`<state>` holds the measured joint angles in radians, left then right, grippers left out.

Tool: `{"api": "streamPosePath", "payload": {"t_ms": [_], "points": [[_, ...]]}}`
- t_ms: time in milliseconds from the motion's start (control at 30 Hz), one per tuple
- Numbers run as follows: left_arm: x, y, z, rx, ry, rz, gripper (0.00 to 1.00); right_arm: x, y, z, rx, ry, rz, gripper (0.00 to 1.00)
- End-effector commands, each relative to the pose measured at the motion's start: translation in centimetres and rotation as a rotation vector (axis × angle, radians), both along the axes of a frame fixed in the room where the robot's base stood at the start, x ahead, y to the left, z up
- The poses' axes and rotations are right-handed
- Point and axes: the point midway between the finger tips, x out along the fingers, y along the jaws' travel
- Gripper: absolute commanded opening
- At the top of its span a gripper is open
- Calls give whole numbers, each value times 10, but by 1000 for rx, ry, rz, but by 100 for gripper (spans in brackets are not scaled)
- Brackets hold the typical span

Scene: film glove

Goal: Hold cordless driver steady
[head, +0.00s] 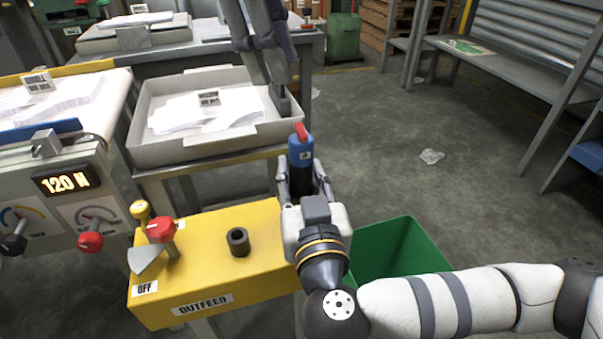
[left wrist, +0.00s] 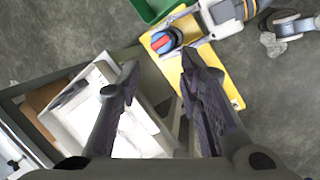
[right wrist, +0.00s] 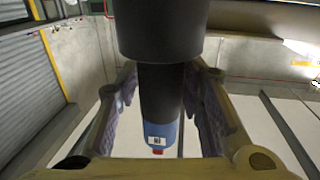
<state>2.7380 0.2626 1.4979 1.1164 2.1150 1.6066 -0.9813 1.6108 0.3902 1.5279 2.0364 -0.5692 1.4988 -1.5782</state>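The cordless driver (head: 301,151) has a blue end with a red tip pointing up and a black body below. My right gripper (head: 304,178) has its fingers on both sides of the black body and appears shut on it. In the right wrist view, the driver's black body (right wrist: 161,95) runs between the fingers, with the blue end farther off. The blue-and-red end also shows in the left wrist view (left wrist: 165,41). The driver's lower end is hidden in the head view.
A yellow outfeed stand (head: 205,285) with a black ring (head: 238,242) and red-knobbed lever is left of my right gripper. A green bin (head: 425,240) stands below right. A grey tray (head: 190,152) of papers lies behind. Open floor is at right.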

Motion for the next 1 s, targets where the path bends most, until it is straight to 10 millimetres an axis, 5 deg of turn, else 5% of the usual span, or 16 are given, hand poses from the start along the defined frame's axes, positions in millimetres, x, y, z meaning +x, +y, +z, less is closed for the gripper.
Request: {"api": "streamPosePath", "payload": {"t_ms": [33, 100, 167, 267, 300, 433, 533, 633, 733, 800, 867, 1000], "points": [[0, 0, 0, 0, 0, 0, 33, 0, 0, 0, 0, 0, 0, 15], [0, 0, 0, 0, 0, 0, 33, 0, 0, 0, 0, 0, 0, 0], [0, 0, 0, 0, 0, 0, 33, 0, 0, 0, 0, 0, 0, 0], [7, 4, 0, 2, -28, 8, 11, 0, 0, 0, 0, 0, 0, 0], [17, 9, -1, 5, -74, 19, 2, 0, 0, 0, 0, 0, 0, 0], [86, 52, 10, 40, -415, 51, 0, 0, 0, 0, 0, 0, 0, 0], [144, 98, 43, 116, -822, -15, 0, 0, 0, 0, 0, 0, 0, 0], [167, 122, 83, 213, -1200, -194, 0, 0, 0, 0, 0, 0, 0, 0], [153, 121, 109, 311, -1519, -478, 0, 0, 0, 0, 0, 1, 0, 0], [125, 109, 110, 371, -1698, -732, 0, 0, 0, 0, 0, 1, 0, 0], [93, 96, 96, 409, -1811, -971, 0, 0, 0, 0, 0, 1, 0, 0], [16, 76, 39, 444, -1937, -1490, 0, 0, 0, 0, 0, 1, 0, 0]]}}
